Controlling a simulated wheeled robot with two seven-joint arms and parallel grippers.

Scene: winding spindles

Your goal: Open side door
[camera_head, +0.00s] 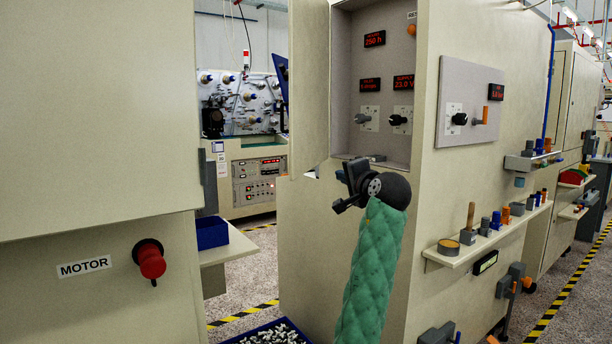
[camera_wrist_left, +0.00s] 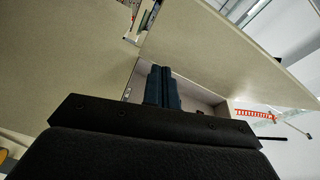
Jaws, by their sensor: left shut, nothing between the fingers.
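The side door (camera_head: 309,85) is a cream panel standing swung out at the left edge of a recess (camera_head: 372,60) in the tall cream cabinet (camera_head: 310,240). The recess shows red displays and knobs. In the wrist view a cream panel (camera_wrist_left: 225,50), which looks like the door, stands above the recess (camera_wrist_left: 207,98). My left gripper (camera_head: 346,190), on a green-sleeved arm, is in front of the cabinet, just below the recess and to the right of the door's lower edge. Its fingers (camera_wrist_left: 163,75) are shut together and empty. Contact with the door cannot be seen. My right gripper is out of view.
A cream machine with a red button (camera_head: 149,261) marked MOTOR stands at the left. A shelf (camera_head: 492,238) with small parts juts from the cabinet's right side. A blue bin (camera_head: 268,333) of small parts is at the bottom. A gap of floor lies between the machines.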

